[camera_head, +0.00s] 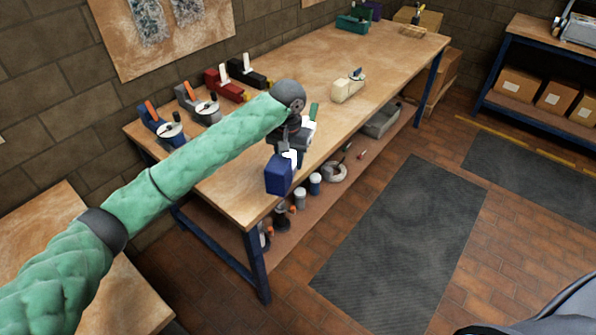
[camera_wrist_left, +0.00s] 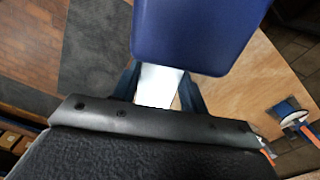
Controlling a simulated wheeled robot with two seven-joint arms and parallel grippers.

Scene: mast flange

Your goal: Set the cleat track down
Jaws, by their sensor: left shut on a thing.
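My left gripper (camera_head: 291,150) reaches in over the near long edge of the wooden workbench (camera_head: 240,196). It is shut on the white part of a blue block, which I take to be the cleat track (camera_head: 279,174). The block hangs at or just above the bench edge in the head view; I cannot tell whether it touches. In the left wrist view the cleat track (camera_wrist_left: 196,32) shows as a large blue body, with its white part between the fingers (camera_wrist_left: 158,88). The fingers hide part of it. My right gripper is not in view.
Along the wall side stand a blue item with orange (camera_head: 160,128), a grey one (camera_head: 198,104), a red one (camera_head: 226,84) and a black one (camera_head: 248,72). A cream block (camera_head: 348,88) stands mid-bench. Bare wood lies around it. Jars and a coil (camera_head: 334,172) are below.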

